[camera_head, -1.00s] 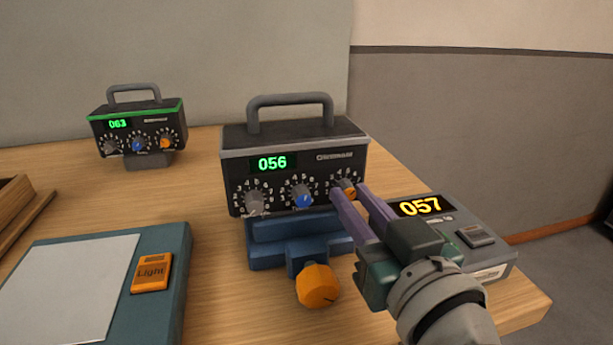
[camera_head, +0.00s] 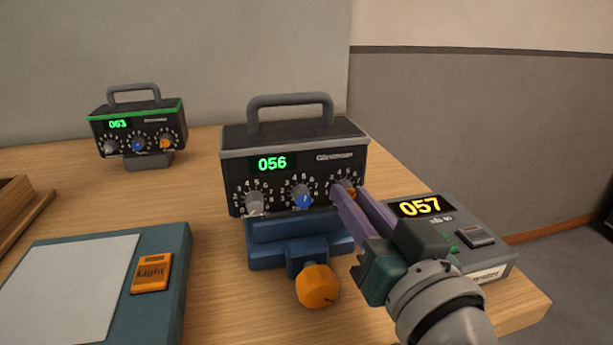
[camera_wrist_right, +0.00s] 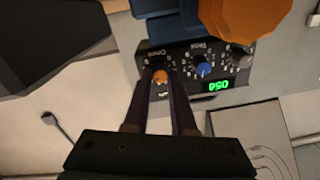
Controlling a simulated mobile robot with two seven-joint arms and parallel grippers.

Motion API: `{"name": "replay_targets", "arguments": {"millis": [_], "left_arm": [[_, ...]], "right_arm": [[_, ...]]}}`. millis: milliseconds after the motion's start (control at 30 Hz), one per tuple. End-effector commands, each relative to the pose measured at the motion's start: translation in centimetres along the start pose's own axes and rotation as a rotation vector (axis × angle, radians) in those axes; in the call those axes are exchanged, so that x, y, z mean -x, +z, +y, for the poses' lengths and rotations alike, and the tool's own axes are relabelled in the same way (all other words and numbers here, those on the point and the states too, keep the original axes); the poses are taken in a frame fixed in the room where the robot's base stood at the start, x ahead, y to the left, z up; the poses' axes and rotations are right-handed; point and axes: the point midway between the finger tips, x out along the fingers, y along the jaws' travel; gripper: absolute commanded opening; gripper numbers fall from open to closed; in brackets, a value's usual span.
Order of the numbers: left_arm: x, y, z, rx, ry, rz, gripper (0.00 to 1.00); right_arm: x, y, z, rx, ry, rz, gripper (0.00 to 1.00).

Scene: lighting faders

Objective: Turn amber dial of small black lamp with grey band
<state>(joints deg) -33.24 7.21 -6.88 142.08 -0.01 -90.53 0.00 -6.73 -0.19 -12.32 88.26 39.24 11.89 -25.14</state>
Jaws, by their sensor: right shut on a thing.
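The small black lamp (camera_head: 290,150) with a grey band along its top edge stands at the middle of the table, reading 056 in green. Its front has a grey dial (camera_head: 254,202), a blue dial (camera_head: 302,197) and, at the right, an amber dial (camera_head: 350,193). My right gripper (camera_head: 350,190) is shut on the amber dial, its purple fingers partly covering it in the head view. In the right wrist view the amber dial (camera_wrist_right: 160,76) shows between the fingertips. My left gripper is not in view.
A similar lamp with a green band (camera_head: 138,128) stands at the back left. A grey box (camera_head: 480,262) reading 057 is beside my right gripper. An orange knob (camera_head: 318,286) sticks out below the lamp. A teal panel (camera_head: 170,310) with an orange Light button lies front left.

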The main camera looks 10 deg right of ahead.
Motion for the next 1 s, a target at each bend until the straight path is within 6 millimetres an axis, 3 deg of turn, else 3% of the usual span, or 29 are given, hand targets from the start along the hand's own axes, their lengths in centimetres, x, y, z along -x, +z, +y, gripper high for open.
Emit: {"name": "replay_targets", "arguments": {"millis": [433, 967, 1000], "left_arm": [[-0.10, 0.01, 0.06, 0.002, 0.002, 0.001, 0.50], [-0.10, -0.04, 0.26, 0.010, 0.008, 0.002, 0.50], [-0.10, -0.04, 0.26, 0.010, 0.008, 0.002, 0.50]], "right_arm": [[0.00, 0.07, 0.03, -0.228, 0.000, 0.011, 0.00], [0.00, 0.08, 0.01, -0.260, 0.000, 0.012, 0.00], [0.00, 0.08, 0.01, -0.259, 0.000, 0.012, 0.26]]}}
